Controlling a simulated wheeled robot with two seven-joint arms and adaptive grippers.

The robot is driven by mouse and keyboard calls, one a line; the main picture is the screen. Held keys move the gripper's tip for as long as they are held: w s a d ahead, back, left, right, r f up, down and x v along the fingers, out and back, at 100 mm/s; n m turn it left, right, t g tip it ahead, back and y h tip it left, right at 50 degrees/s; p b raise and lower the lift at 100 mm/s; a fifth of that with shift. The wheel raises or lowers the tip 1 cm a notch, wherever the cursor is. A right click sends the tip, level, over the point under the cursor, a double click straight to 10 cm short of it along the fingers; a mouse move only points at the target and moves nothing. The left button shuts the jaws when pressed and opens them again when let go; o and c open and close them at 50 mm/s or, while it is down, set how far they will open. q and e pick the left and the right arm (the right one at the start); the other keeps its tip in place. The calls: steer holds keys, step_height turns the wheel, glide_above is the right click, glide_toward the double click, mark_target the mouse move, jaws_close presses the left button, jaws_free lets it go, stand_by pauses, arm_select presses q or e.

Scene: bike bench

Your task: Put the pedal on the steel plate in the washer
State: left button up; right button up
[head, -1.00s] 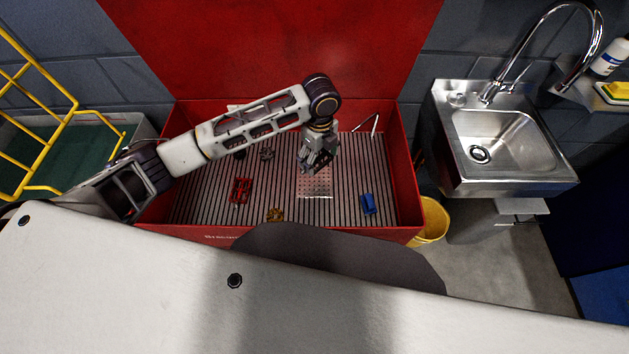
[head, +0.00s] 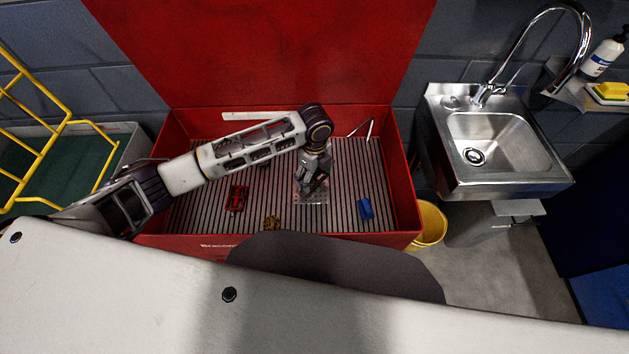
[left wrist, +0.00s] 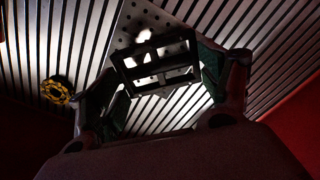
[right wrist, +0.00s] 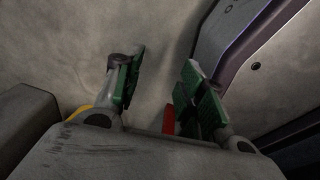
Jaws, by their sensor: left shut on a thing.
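My left gripper (head: 313,184) is inside the red washer (head: 398,200), low over the perforated steel plate (head: 312,197). In the left wrist view, it is shut on a dark, open-framed pedal (left wrist: 158,65) between its green finger pads. The pedal is over the plate (left wrist: 130,28), which has small holes and a bright glare. I cannot tell whether the pedal touches the plate. In the right wrist view, my right gripper (right wrist: 158,90) is open with nothing between its fingers. It does not show in the head view.
A bent metal tube (head: 362,130) is at the back right. A sink (head: 497,140) and yellow bucket (head: 431,222) stand to the right.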

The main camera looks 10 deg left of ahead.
mark_target(314, 177)
arm_select(q)
steer(key=shift+f, duration=0.1)
steer(key=shift+f, duration=1.75)
steer(key=shift+f, duration=0.1)
steer(key=o, duration=1.1)
steer(key=shift+r+p, duration=0.35)
steer(key=shift+r, duration=5.75)
